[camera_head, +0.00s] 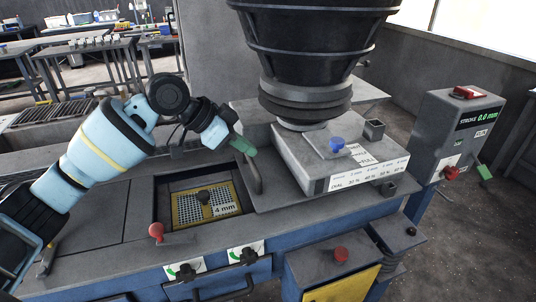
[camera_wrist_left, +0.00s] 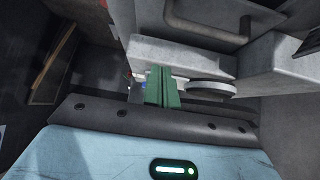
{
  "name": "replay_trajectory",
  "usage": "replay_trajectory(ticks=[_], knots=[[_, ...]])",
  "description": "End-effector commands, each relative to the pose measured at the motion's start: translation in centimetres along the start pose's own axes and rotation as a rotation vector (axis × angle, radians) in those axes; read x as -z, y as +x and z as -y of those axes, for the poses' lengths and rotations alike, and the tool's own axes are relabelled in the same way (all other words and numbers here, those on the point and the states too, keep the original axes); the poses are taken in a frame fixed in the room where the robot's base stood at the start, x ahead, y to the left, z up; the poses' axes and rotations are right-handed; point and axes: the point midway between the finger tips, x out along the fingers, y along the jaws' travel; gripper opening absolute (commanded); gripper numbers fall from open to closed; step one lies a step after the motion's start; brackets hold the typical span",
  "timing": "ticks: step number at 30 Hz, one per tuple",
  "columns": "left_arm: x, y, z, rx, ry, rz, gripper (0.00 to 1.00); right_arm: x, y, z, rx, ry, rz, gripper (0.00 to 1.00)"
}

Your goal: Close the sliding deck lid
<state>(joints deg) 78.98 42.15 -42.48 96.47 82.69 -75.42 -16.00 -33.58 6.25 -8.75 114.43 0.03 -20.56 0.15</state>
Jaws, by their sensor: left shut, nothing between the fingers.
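The deck lid is a flat grey plate (camera_head: 290,192) to the right of the deck opening, with an upright dark bar handle (camera_head: 252,172) at its left edge. The opening shows the yellow-framed screen (camera_head: 205,206) marked 4 mm, so the lid stands open. My left gripper (camera_head: 243,146) has green fingers, shut and empty, just above the top of the handle in the head view. I cannot tell whether they touch it. In the left wrist view the green fingers (camera_wrist_left: 161,87) are together, and a curved grey bar (camera_wrist_left: 207,30) shows beyond them. My right gripper is not in view.
A black hopper (camera_head: 315,45) hangs over a grey box (camera_head: 335,160) with a blue knob, right of the lid handle. A red-knobbed lever (camera_head: 156,231) stands at the opening's front left. A control box (camera_head: 455,130) reading 0.0 mm stands at the right.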

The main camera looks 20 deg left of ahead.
Motion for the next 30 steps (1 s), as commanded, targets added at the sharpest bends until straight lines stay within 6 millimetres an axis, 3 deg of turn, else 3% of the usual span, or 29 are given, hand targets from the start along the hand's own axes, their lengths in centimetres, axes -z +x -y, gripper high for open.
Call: replay_trajectory(ticks=[8, 13, 30], knots=[[0.1, -0.2, 0.1, 0.001, 0.0, -0.002, 0.0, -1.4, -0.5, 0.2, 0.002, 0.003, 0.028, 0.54], [0.1, 0.7, 0.1, 0.0, -0.001, -0.003, 0.0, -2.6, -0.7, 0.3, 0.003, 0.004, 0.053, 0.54], [0.1, 10.0, 0.1, 0.0, 0.0, -0.001, 0.0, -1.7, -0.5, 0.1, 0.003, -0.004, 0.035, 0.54]])
